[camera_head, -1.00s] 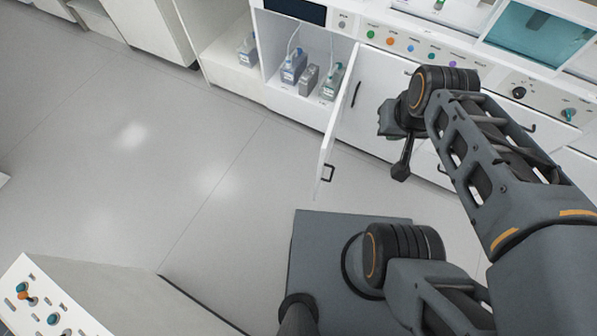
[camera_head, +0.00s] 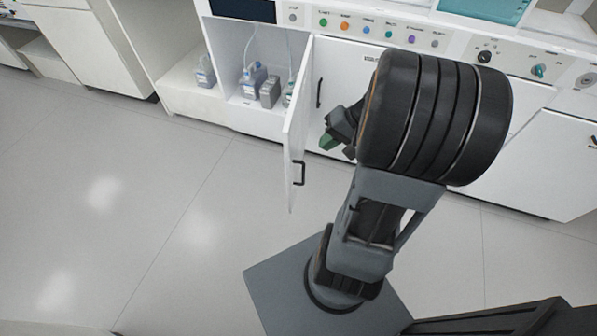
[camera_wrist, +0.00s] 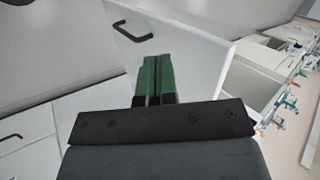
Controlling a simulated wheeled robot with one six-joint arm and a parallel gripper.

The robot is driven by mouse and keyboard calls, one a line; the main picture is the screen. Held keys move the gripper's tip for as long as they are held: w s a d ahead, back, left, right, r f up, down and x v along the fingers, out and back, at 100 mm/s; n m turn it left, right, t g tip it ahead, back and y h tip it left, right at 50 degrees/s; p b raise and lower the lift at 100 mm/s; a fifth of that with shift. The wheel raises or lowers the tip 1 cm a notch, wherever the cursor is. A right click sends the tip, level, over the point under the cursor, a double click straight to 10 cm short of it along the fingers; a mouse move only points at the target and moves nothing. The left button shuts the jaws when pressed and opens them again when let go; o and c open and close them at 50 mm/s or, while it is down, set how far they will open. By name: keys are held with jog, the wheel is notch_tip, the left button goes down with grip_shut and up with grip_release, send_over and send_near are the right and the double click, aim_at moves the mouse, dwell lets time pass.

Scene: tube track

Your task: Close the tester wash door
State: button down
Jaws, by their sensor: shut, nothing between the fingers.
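The tester wash door (camera_head: 296,135) is a white panel standing swung open from the white cabinet front. Its black bar handle (camera_head: 299,173) is near its free edge. My gripper (camera_head: 328,142), with green fingertips, is to the right of the door, on the handle side. In the wrist view the shut green fingers (camera_wrist: 155,78) point at a white panel (camera_wrist: 195,50), which looks like the door, with a black handle (camera_wrist: 133,31) up and left of them. Nothing is held. I cannot tell whether the fingertips touch the panel.
The open compartment holds several bottles (camera_head: 268,92) with tubes. A closed cabinet door with a black handle (camera_head: 319,93) is behind my gripper. A row of coloured knobs (camera_head: 366,30) runs above. The grey floor (camera_head: 130,180) left of the door is clear.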

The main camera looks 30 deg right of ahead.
jog(key=d+f+m+t+b, duration=0.1)
jog(key=d+f+t+b, duration=0.1)
jog(key=d+f, duration=0.25)
jog(key=b, duration=0.4)
send_near(291, 160)
jog(key=shift+m+y, duration=0.3)
jog(key=shift+x, duration=3.1)
jog(key=shift+a, duration=0.1)
